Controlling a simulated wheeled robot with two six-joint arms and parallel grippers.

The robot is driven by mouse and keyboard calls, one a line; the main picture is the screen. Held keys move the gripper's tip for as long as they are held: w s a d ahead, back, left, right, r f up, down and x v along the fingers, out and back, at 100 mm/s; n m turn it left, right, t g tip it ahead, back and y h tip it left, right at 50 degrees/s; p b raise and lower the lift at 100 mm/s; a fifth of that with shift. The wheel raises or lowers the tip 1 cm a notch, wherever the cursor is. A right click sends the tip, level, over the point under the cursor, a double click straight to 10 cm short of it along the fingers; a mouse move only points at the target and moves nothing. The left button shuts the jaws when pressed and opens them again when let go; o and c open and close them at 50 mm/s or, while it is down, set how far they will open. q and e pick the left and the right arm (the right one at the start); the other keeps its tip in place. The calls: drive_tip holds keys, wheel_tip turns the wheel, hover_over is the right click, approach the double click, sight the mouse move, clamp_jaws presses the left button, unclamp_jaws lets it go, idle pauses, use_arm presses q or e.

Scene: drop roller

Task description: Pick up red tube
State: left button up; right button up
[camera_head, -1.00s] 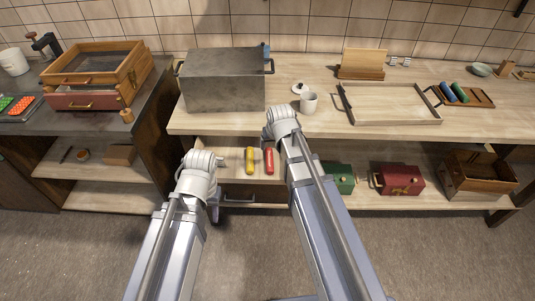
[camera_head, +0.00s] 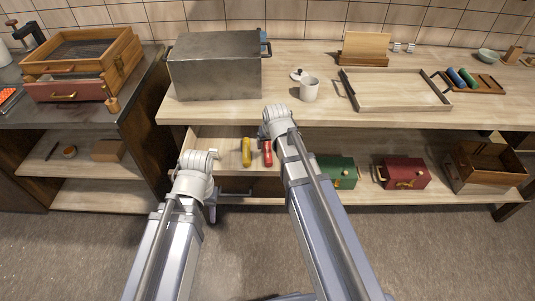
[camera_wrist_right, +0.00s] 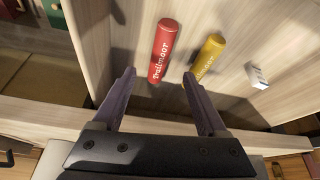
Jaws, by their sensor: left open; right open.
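The red tube (camera_head: 268,153) lies in the pulled-out drawer (camera_head: 220,158) under the wooden workbench, just right of a yellow tube (camera_head: 246,151). In the right wrist view the red tube (camera_wrist_right: 164,50) has white lettering and lies left of the yellow tube (camera_wrist_right: 207,57). My right gripper (camera_wrist_right: 159,76) is open and empty, its fingertips pointing toward the tubes, with the near end of the red tube roughly between them in the picture. In the head view its jaws are hidden by my arm. My left gripper (camera_head: 212,212) is low near the drawer's front, open, partly hidden.
A small white block (camera_wrist_right: 258,76) lies beyond the yellow tube. The green box (camera_head: 337,171) and dark red box (camera_head: 403,172) stand on the lower shelf. The metal box (camera_head: 214,68), mug (camera_head: 309,90) and wooden tray (camera_head: 395,91) stand on the benchtop.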

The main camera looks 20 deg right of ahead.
sight(268, 150)
drive_tip(key=shift+b+x, duration=3.25)
drive_tip(key=shift+x, duration=0.6)
drive_tip(key=shift+w+r, duration=0.1)
drive_tip(key=shift+w, duration=0.1)
clamp_jaws()
